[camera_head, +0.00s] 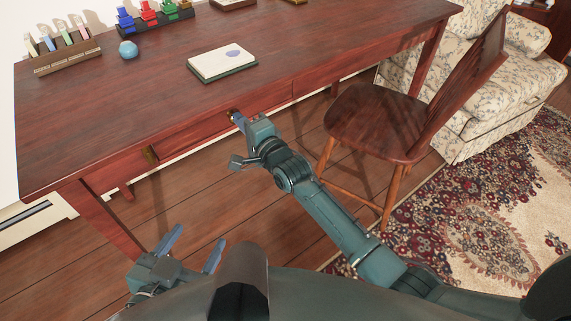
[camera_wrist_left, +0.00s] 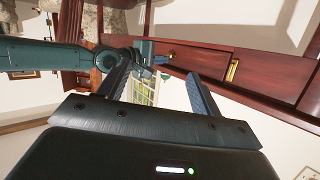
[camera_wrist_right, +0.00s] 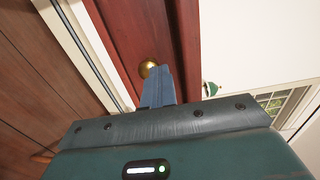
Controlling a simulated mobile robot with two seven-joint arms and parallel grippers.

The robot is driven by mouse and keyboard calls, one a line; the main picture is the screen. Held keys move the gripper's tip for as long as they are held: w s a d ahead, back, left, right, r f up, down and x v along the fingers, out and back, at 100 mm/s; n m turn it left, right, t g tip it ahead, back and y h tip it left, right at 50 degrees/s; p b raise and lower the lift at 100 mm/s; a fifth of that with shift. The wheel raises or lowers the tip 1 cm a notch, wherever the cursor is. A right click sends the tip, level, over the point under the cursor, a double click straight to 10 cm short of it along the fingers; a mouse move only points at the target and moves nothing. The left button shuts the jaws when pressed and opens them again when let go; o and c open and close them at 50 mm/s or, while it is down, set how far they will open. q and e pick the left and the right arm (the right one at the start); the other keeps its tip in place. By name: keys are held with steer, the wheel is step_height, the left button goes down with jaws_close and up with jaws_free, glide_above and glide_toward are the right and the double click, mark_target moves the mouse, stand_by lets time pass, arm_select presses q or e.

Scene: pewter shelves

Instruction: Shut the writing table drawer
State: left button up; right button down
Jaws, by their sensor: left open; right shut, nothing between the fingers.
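The dark red wooden writing table (camera_head: 120,100) fills the upper left of the head view. Its drawer (camera_head: 190,136) has two brass handles, the left one (camera_head: 150,155) and the right one (camera_wrist_right: 148,67). The drawer front looks close to the table's front, but I cannot tell whether a gap remains. My right gripper (camera_head: 236,118) is shut and empty, its tips at the right brass handle and seemingly touching the drawer front. My left gripper (camera_head: 196,242) is open and empty, low in front of the table. The drawer also shows in the left wrist view (camera_wrist_left: 202,62), beyond the left fingers.
A notepad (camera_head: 222,62), a blue ball (camera_head: 128,49) and racks of small items stand on the tabletop. A wooden chair (camera_head: 375,120) is right of my right arm. A patterned armchair (camera_head: 480,110) and rug (camera_head: 480,220) lie beyond. Floor before the table's left side is clear.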

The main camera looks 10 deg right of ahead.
steer(key=shift+w+r, duration=0.1)
steer(key=shift+r, duration=0.2)
arm_select(q)
step_height(320, 180, up, 7)
steer(key=s+a+n+y+p, duration=0.1)
steer(key=a+n+p, duration=0.1)
steer(key=p, duration=0.7)
steer(key=shift+s+a+n, duration=0.2)
steer(key=shift+a+n, duration=0.1)
steer(key=shift+n, duration=0.3)
arm_select(e)
steer(key=v, duration=1.3)
steer(key=shift+f, duration=0.3)
